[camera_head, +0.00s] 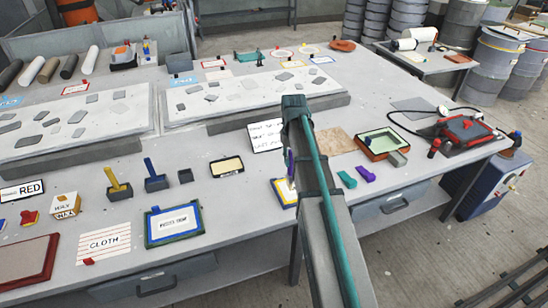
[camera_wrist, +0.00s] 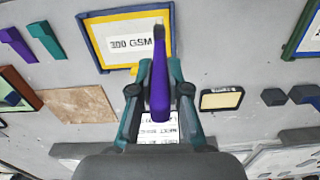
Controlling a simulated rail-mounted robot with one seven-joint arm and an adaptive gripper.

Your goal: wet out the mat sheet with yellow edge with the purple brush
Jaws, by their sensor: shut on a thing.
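The purple brush (camera_wrist: 159,75) is in my gripper (camera_wrist: 158,105), whose teal fingers are closed on its handle. Its dark bristle end points up the wrist picture and overlaps the 300 GSM sheet; I cannot tell whether it touches.
A blue-edged sheet (camera_head: 151,229) lies to the left. A tan board (camera_head: 327,141) lies behind. Long moulds (camera_head: 244,94) stand farther back.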

